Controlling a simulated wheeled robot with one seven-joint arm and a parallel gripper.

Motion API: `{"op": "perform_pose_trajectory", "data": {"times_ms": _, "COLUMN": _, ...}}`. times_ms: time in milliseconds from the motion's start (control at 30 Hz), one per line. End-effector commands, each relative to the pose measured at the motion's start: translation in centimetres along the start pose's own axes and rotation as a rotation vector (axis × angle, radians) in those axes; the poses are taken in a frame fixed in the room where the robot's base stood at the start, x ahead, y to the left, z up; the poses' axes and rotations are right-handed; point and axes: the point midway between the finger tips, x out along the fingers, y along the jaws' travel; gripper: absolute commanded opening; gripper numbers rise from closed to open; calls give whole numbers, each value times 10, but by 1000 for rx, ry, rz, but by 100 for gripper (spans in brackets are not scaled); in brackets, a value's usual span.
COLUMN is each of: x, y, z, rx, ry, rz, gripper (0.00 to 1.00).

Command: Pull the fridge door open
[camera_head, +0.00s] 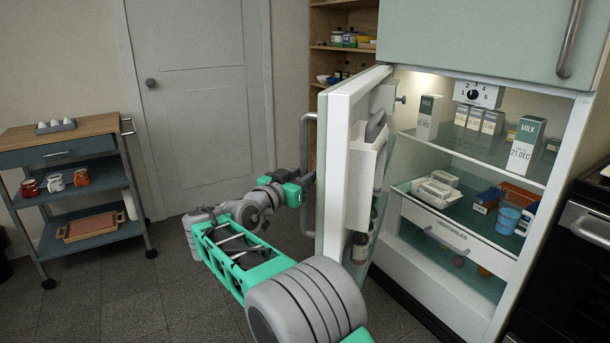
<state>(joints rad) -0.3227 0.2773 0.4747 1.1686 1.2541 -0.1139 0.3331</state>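The fridge door (338,170) stands wide open, swung out to the left of the lit fridge interior (470,150). Its inner side with shelf bins faces right. A long grey bar handle (304,140) runs down the door's outer face. My gripper (306,186) is at the lower part of this handle, on the outer side of the door. Its fingertips are small and partly hidden near the handle, so I cannot tell whether they close on it.
A trolley (70,150) with mugs and a tray stands at the left. A closed grey room door (195,110) and wooden shelves (335,50) are behind. A dark stove (585,225) is at the right edge. The floor between trolley and fridge door is clear.

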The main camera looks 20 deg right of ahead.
Motion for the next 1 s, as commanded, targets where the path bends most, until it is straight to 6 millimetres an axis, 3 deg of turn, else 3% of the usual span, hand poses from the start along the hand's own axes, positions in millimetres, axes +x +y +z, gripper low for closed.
{"op": "perform_pose_trajectory", "data": {"times_ms": 100, "x": -2, "y": -2, "z": 0, "rx": 0, "ry": 0, "rz": -3, "gripper": 41}}
{"op": "perform_pose_trajectory", "data": {"times_ms": 367, "x": -4, "y": -2, "z": 0, "rx": 0, "ry": -1, "rz": -4, "gripper": 41}}
{"op": "perform_pose_trajectory", "data": {"times_ms": 467, "x": -15, "y": -2, "z": -1, "rx": 0, "ry": 0, "rz": -5, "gripper": 41}}
{"op": "perform_pose_trajectory", "data": {"times_ms": 733, "x": -67, "y": -2, "z": -1, "rx": -1, "ry": -1, "rz": -6, "gripper": 41}}
{"op": "perform_pose_trajectory", "data": {"times_ms": 1000, "x": -79, "y": -1, "z": 0, "rx": 0, "ry": 0, "rz": -2, "gripper": 41}}
